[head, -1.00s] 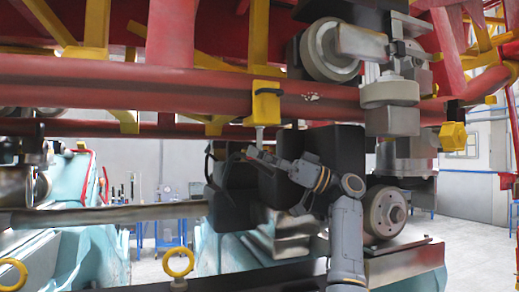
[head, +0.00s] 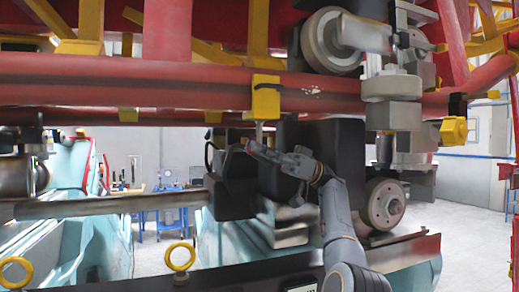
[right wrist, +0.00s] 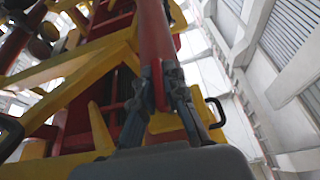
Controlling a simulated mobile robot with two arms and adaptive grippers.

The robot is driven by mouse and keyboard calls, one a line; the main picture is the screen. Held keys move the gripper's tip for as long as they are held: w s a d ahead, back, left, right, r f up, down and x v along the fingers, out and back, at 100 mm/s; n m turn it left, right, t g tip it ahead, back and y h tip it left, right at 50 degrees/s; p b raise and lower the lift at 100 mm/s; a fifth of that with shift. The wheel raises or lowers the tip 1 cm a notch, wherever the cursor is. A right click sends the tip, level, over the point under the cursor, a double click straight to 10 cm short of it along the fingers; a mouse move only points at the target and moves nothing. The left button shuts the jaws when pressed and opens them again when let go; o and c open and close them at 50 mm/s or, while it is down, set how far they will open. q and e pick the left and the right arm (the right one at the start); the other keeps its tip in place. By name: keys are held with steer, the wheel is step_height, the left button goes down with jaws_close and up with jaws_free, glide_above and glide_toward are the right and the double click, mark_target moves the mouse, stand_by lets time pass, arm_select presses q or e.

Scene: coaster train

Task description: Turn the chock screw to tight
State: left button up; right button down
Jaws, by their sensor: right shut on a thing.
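The yellow chock block (head: 266,98) is clamped on the long red rail. The thin chock screw (head: 258,134) hangs from its underside. My right gripper (head: 249,145) reaches up from the lower right to the screw's lower end and is shut on it; the fingers hide that end. My left gripper is not in view.
The red rail (head: 130,80) spans the view above my right arm. Dark blocks (head: 335,140) stand close behind the gripper. A grey wheel (head: 383,205) sits to the right. Yellow eye rings (head: 180,257) stand at the lower left.

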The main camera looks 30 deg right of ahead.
steer(key=shift+r, duration=0.1)
steer(key=c, duration=1.4)
jaws_free()
steer(key=shift+t, duration=0.4)
